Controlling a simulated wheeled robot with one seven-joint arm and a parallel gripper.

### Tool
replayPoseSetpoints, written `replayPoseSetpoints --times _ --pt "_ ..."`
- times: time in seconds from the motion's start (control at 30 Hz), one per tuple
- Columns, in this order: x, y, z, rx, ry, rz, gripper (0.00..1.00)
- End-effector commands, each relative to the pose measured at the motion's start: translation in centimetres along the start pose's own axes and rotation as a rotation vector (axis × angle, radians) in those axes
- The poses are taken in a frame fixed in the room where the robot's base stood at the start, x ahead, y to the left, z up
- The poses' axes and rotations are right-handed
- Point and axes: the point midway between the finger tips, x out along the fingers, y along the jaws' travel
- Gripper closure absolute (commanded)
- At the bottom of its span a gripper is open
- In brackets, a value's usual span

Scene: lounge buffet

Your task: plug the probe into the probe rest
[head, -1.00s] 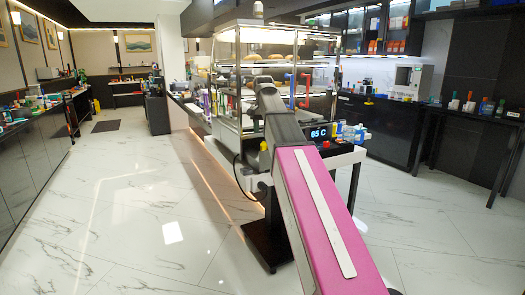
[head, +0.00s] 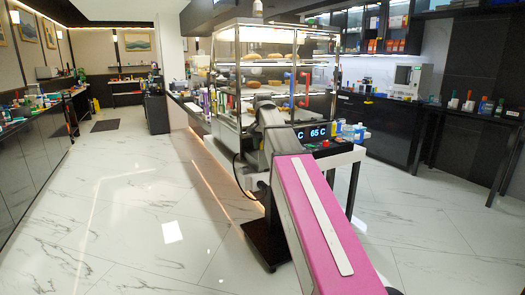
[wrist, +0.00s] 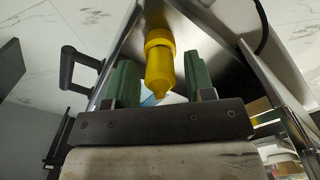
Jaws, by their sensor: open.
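In the wrist view, a yellow, stepped, round-bodied piece (wrist: 159,62), which looks like the probe, stands between the two green fingers of my gripper (wrist: 163,82). The fingers are open, with a visible gap on each side of it. Its narrow tip points toward the gripper's dark palm bar. In the head view my arm hides the gripper and the probe. I cannot pick out the probe rest in either view.
A glass food case (head: 275,65) stands on a counter behind my arm. In the wrist view, a black handle (wrist: 80,70) is at left. Marble floor (head: 120,220) at left is clear.

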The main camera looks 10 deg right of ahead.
Motion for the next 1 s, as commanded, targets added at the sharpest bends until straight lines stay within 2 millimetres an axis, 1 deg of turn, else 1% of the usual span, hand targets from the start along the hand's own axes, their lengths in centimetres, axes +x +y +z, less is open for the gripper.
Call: replayPoseSetpoints --times 0.03,0.07,0.1,0.17,0.2,0.53,1.0 --pt "0.0 0.0 0.0 0.0 0.0 0.0 0.51" --pt "0.0 0.0 0.0 0.0 0.0 0.0 0.61" --pt "0.0 0.0 0.0 0.0 0.0 0.0 0.74" --pt "0.0 0.0 0.0 0.0 0.0 0.0 0.93" --pt "0.0 0.0 0.0 0.0 0.0 0.0 1.0" --pt "-0.3 0.0 0.0 0.0 0.0 0.0 1.0" --pt "-2.2 0.0 0.0 0.0 0.0 0.0 1.0"
